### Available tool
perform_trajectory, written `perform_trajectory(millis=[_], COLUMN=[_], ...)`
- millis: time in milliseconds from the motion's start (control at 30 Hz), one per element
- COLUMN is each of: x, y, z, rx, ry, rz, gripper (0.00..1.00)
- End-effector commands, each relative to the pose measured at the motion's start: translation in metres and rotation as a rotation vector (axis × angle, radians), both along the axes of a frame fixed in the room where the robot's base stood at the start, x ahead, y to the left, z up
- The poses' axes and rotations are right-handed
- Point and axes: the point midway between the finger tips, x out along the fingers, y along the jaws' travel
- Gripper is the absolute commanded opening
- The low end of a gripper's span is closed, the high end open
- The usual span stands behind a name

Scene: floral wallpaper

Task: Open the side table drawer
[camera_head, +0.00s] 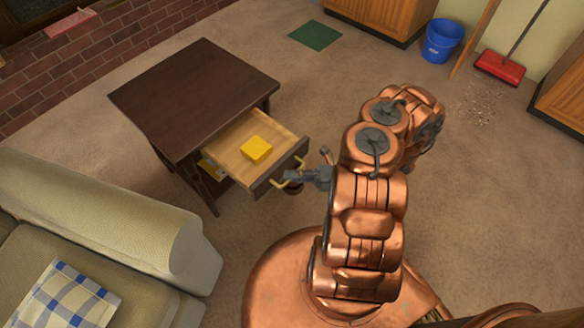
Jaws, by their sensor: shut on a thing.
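The dark brown side table (190,90) stands left of centre. Its drawer (230,150) is pulled well out toward my arm, showing a light wood inside with a yellow block in it. A brass-coloured handle (280,183) is on the drawer's dark front. My gripper (297,172) is at the drawer front by the handle, shut on the handle. The exact finger contact is small and partly hidden.
A yellow block (256,150) lies in the drawer. A beige sofa (130,215) with a checked cushion is at lower left. A blue bucket (442,40), red broom (499,68) and debris are at upper right. The carpet between is clear.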

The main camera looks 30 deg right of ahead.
Motion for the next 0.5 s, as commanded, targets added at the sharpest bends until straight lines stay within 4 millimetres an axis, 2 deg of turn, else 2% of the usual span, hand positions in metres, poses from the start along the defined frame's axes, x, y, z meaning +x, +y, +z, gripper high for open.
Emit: perform_trajectory(millis=[300,333,433,500], x=[-0.0003,-0.0002,-0.0003,-0.0003], y=[-0.0006,-0.0007,-0.0008,-0.0006], z=[-0.0003,-0.0003,-0.0003,-0.0002], rx=[-0.001,-0.001,-0.001,0.0], ry=[0.0,0.0,0.0,-0.001], rz=[-0.001,-0.002,-0.002,-0.001], gripper=[0.0,0.13,0.23,0.24])
